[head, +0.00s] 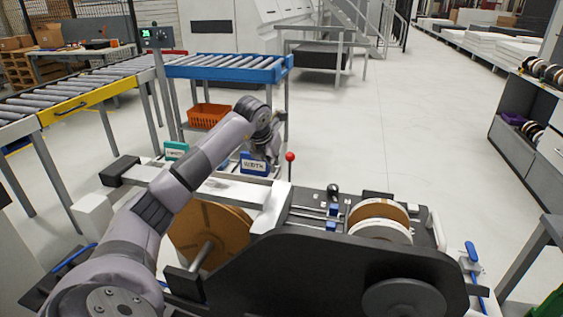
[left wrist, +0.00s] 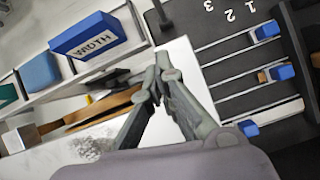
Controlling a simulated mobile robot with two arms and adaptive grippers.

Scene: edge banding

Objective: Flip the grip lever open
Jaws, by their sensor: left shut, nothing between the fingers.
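My left gripper (head: 266,150) is over the rear of the edge banding machine (head: 330,262), reaching down beside a blue box with lettering (head: 254,164). In the left wrist view its fingers (left wrist: 163,75) are closed together with nothing between them, above a white plate (left wrist: 185,70). A lever with a red ball knob (head: 290,157) stands upright just right of the gripper, apart from it. A black knob (head: 333,189) is farther right on the machine. I cannot tell which of these is the grip lever. My right gripper is not in view.
Blue slider blocks (left wrist: 281,72) sit on rails beside the numbers 1, 2 and 3. Banding rolls (head: 380,228) stand on the machine's right side. A roller conveyor (head: 228,68) and an orange crate (head: 208,115) are behind. The floor to the right is open.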

